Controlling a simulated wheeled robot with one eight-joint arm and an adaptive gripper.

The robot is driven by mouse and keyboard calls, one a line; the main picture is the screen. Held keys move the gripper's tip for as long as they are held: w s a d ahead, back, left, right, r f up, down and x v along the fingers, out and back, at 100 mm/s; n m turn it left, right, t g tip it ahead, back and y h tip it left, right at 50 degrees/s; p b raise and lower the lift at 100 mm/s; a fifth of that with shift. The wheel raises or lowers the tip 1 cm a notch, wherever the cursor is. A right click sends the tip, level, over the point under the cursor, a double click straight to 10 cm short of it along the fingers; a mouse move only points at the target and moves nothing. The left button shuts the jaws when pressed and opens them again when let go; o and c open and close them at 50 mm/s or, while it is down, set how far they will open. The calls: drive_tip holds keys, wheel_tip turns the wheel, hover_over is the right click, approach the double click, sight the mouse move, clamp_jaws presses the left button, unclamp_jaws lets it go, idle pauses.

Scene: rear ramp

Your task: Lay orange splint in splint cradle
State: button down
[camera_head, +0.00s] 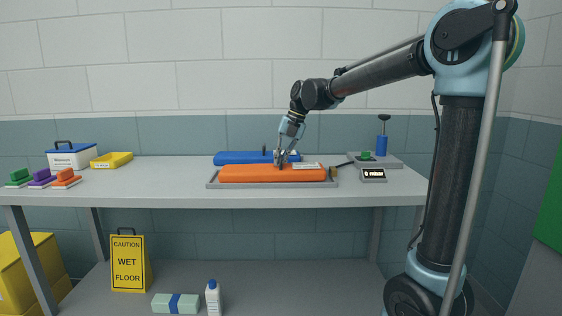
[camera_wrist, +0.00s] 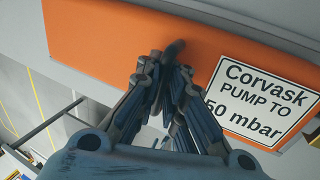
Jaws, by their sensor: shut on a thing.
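The orange splint (camera_head: 245,174) is a long block lying lengthwise in or on the grey splint cradle (camera_head: 213,182), a shallow tray on the bench. I cannot tell whether its underside touches the cradle floor. My gripper (camera_head: 281,164) comes down from above on the splint's middle, to the right of centre. In the wrist view my gripper (camera_wrist: 172,75) is shut on a dark handle (camera_wrist: 174,48) on the splint's orange top (camera_wrist: 85,35). A white label (camera_wrist: 262,95) reading "Corvask PUMP TO 50 mbar" is beside the fingers.
A blue splint (camera_head: 228,158) lies just behind. A pump with a blue cylinder (camera_head: 382,146) and a small display (camera_head: 373,175) stand to the right. Coloured blocks (camera_head: 42,178), a yellow box (camera_head: 111,160) and a white box (camera_head: 72,158) are at the left. The bench between is clear.

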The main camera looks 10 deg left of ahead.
drive_tip(key=shift+f, duration=0.2)
drive_tip(key=c, duration=1.6)
unclamp_jaws()
